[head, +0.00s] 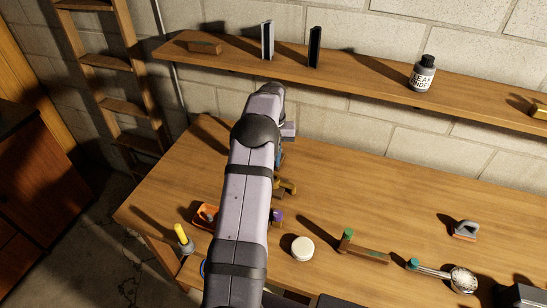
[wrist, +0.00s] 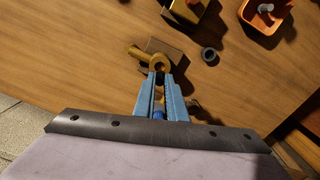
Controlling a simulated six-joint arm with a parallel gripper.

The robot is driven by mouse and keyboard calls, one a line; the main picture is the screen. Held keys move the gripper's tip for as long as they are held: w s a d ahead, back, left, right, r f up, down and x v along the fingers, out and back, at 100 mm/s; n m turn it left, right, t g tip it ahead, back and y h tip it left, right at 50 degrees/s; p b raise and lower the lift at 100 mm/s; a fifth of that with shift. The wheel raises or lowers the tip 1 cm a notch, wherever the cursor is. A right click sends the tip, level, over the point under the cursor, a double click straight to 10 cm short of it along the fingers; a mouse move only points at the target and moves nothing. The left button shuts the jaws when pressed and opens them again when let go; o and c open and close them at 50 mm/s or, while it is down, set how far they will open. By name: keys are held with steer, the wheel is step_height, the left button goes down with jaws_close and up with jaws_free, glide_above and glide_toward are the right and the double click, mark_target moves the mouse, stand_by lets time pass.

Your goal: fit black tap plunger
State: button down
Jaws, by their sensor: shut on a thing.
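My gripper (wrist: 160,82) has two blue fingers, shut on a small dark piece (wrist: 159,77) between their tips. It looks like the black tap plunger, though the fingers hide most of it. A brass tap body (wrist: 158,60) with a round open ring lies just beyond the fingertips, on a brown block. The dark piece is at the ring's near edge in the picture; I cannot tell whether it touches or is inside. In the head view my arm hides most of the gripper, and the brass tap (head: 287,187) shows at the arm's right side.
A dark ring (wrist: 209,54) lies right of the tap. An orange tray (wrist: 263,12) and a yellow piece (wrist: 187,8) are farther off. A shelf (head: 370,70) runs behind.

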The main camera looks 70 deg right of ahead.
steer(key=shift+f+b, duration=0.95)
steer(key=shift+f, duration=1.1)
steer(key=shift+f, duration=0.35)
steer(key=shift+f+b, duration=0.3)
steer(key=shift+f, duration=0.4)
steer(key=c, duration=1.7)
jaws_free()
steer(key=shift+r+b, duration=0.15)
steer(key=shift+b, duration=0.2)
steer(key=shift+r+b, duration=1.4)
steer(key=shift+r, duration=2.15)
